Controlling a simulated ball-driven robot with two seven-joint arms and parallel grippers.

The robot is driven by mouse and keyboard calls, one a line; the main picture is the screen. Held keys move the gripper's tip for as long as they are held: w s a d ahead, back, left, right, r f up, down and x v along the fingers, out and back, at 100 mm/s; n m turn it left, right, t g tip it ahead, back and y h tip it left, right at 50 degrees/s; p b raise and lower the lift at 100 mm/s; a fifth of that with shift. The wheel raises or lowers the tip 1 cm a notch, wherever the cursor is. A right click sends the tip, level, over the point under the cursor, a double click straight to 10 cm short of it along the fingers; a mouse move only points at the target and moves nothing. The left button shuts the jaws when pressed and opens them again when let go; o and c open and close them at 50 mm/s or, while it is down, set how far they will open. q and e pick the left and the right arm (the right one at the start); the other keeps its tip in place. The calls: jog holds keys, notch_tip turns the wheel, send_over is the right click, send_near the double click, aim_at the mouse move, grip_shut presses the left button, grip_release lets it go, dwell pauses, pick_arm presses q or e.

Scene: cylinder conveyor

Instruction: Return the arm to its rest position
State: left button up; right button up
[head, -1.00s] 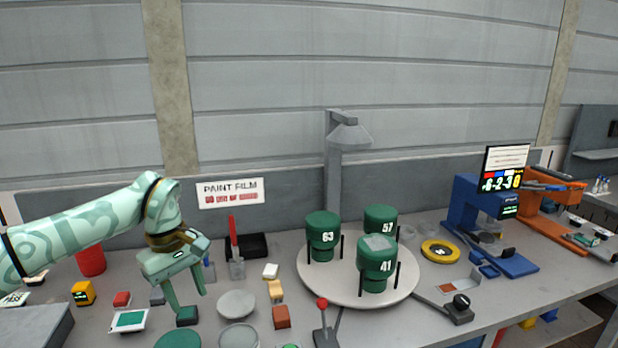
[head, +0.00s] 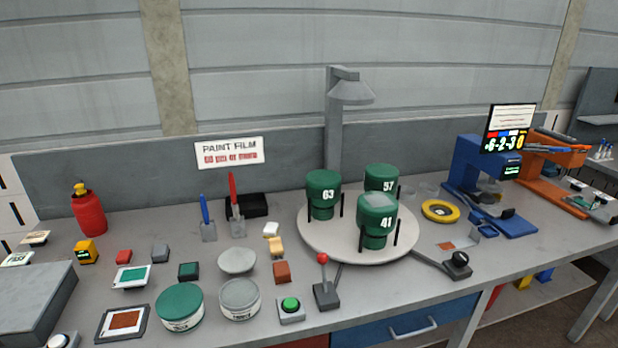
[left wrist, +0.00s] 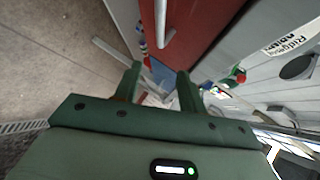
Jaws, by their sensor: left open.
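My left gripper (left wrist: 160,85) shows only in the left wrist view. Its two green fingers are apart, with nothing between them. Beyond the fingers are a red panel (left wrist: 205,25) with a grey bar handle, the floor, and the bench side, small and tilted. My left arm is out of the head view. My right gripper is in neither view. In the head view, the green cylinders marked 63 (head: 322,197), 57 (head: 381,182) and 41 (head: 376,222) stand upright on a round pale turntable (head: 320,242).
The bench holds a green-topped tin (head: 180,306), a grey tin (head: 239,298), a red-knobbed lever (head: 324,285), a green button (head: 290,304) and a red bottle (head: 89,212). A blue machine (head: 475,175) and an orange machine (head: 550,165) stand at right. A grey box (head: 40,300) is at left.

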pick_arm(q)
jog(key=s+a+f+n+g+y, duration=0.2)
jog(key=s+a+f+n+y, duration=0.15)
jog(key=s+f+n, duration=0.4)
jog(key=s+a+f+n+g+y, duration=0.2)
jog(key=s+a+f+n, duration=0.2)
jog(key=s+f, duration=0.7)
jog(key=s+a+f+n+g+y, duration=0.1)
jog(key=s+n+g, duration=0.2)
jog(key=s, duration=1)
jog(key=s+a+f+n+g+y+b, duration=0.1)
jog(key=s+f+n+g, duration=0.1)
jog(key=s, duration=1.2)
jog(key=shift+f+n+g, duration=0.3)
jog(key=shift+n+g, duration=0.2)
jog(key=shift+n, duration=0.65)
jog(key=shift+w, duration=0.1)
